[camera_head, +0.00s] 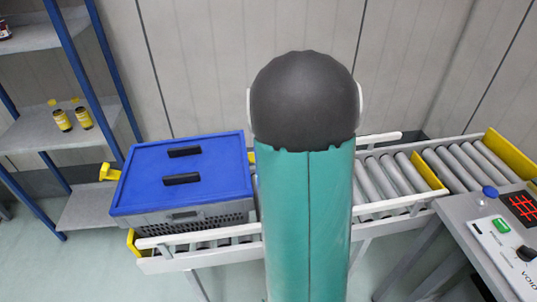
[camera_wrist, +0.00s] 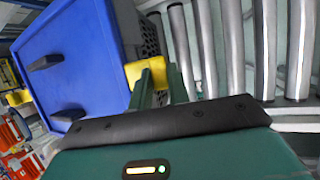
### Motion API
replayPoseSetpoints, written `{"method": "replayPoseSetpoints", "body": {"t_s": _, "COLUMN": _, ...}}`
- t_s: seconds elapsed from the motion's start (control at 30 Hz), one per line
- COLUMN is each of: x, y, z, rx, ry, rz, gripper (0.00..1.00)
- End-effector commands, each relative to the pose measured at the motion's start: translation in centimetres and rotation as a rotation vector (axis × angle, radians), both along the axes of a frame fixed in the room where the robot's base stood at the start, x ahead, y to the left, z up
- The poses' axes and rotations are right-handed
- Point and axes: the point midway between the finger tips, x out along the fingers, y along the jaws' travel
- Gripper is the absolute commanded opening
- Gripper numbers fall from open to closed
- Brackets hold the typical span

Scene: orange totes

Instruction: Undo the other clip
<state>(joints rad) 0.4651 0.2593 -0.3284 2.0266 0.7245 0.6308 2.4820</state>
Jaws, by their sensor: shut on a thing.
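A grey crate (camera_head: 185,218) with a blue lid (camera_head: 215,190) sits on the roller conveyor at the left in the head view. The lid also shows in the wrist view (camera_wrist: 85,60), with two black handles. A yellow clip (camera_head: 108,173) sticks outward at the crate's left end. Another yellow clip (camera_head: 251,158) shows as a sliver at the right end, mostly behind my arm. In the wrist view, my gripper (camera_wrist: 160,75) has its green fingers at this yellow clip (camera_wrist: 146,70), shut on it beside the lid's edge. The fingertips' contact is partly hidden.
The conveyor's rollers (camera_head: 375,180) run clear to the right, with yellow end plates. A control desk (camera_head: 510,240) stands at the front right. A blue-framed shelf (camera_head: 65,130) with yellow-labelled jars stands at the left. My arm blocks the middle of the head view.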

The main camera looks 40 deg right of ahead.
Motion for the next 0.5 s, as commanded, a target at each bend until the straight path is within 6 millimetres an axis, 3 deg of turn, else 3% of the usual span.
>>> {"method": "replayPoseSetpoints", "body": {"t_s": 0.5, "x": 0.59, "y": 0.89, "z": 1.1, "rx": -0.196, "ry": 0.135, "rz": 0.007, "gripper": 0.0}}
